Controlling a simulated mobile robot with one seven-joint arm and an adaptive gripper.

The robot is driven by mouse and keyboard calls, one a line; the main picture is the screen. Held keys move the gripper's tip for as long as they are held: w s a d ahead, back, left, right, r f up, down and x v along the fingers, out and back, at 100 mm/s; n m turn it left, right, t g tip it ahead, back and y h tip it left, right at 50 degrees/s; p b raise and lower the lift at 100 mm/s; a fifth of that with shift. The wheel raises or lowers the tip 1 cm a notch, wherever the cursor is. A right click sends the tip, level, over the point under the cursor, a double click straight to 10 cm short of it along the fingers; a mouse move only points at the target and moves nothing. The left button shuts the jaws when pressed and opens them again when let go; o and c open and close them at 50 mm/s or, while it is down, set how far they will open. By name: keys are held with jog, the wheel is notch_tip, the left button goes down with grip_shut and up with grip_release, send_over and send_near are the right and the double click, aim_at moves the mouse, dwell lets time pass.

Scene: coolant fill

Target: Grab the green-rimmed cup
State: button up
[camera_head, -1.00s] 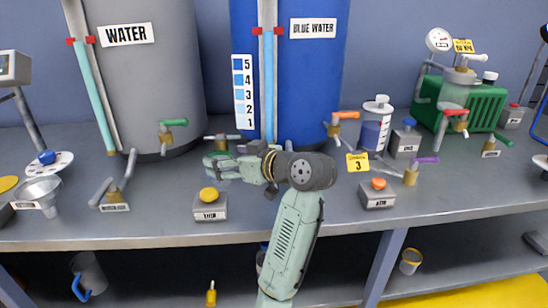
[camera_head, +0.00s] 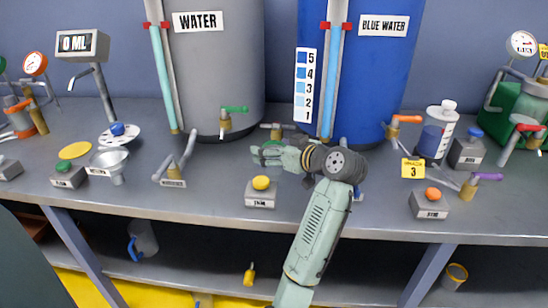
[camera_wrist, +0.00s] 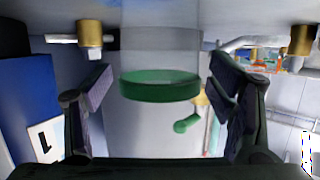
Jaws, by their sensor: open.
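In the wrist view the clear cup with the green rim (camera_wrist: 160,86) is between the two spread fingers of my gripper (camera_wrist: 165,95). The wrist picture is upside down, with the bench top along its upper edge, so the cup appears upright. My fingers stand apart on either side of the cup, with visible gaps. In the head view my gripper (camera_head: 268,153) is low over the bench in front of the grey WATER tank and the blue tank. I cannot make out the cup clearly there.
The grey tank (camera_head: 215,75) and blue tank (camera_head: 375,65) stand close behind. A button box (camera_head: 260,194) with a yellow button is just in front of my gripper. A funnel (camera_head: 112,160) is at left. A yellow-rimmed cup (camera_head: 455,277) and a blue-handled mug (camera_head: 143,240) are below.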

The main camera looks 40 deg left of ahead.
jog(key=c, duration=1.3)
jog(key=shift+o, duration=0.2)
jog(key=shift+r, duration=0.1)
